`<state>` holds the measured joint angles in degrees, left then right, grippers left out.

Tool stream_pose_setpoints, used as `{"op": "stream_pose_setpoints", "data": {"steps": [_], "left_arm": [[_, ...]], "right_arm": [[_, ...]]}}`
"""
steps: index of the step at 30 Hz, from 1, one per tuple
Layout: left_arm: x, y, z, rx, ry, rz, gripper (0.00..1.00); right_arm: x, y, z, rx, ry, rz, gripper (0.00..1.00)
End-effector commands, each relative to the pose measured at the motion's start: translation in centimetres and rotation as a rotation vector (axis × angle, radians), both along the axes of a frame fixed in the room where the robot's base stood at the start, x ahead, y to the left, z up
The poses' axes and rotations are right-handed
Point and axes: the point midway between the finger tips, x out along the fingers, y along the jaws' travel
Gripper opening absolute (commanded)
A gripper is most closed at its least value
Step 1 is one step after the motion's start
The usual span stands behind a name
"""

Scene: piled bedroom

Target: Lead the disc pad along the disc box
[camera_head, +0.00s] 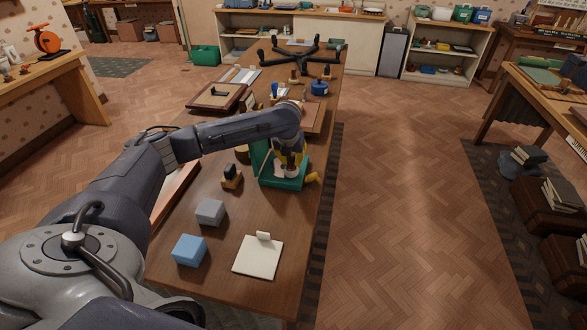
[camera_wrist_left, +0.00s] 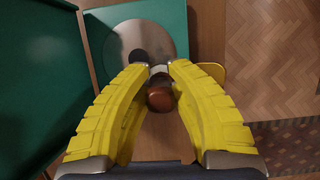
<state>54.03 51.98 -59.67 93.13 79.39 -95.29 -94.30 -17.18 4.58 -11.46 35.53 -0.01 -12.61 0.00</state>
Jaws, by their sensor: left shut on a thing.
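The disc box (camera_head: 283,184) is green and stands on the long wooden table, with an upright green panel at its left. Its green surface also shows in the left wrist view (camera_wrist_left: 177,15). There a grey round plate, which looks like the disc pad (camera_wrist_left: 135,38), lies against the green surface. My left gripper (camera_wrist_left: 160,72) has its yellow fingers closed around a metal stem with a brown knob in front of the plate. Whether the stem joins the plate is hidden. In the head view my left gripper (camera_head: 288,166) reaches down over the box. My right gripper is out of view.
A grey block (camera_head: 210,212), a blue block (camera_head: 190,250) and a white board (camera_head: 258,256) lie on the near table. A small wooden stand (camera_head: 231,177) is left of the box. Boards and a black several-armed object (camera_head: 302,55) fill the far end.

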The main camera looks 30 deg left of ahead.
Motion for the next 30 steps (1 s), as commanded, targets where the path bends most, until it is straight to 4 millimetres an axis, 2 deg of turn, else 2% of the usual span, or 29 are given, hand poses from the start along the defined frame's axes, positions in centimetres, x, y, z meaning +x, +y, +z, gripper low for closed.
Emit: {"op": "stream_pose_setpoints", "data": {"steps": [26,30], "left_arm": [[0.03,0.00,-0.63,-0.001,0.000,0.001,0.00],[0.82,0.25,-0.61,-0.002,-0.001,0.001,0.00]], "right_arm": [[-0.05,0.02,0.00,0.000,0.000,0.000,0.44],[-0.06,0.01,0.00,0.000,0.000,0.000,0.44]]}}
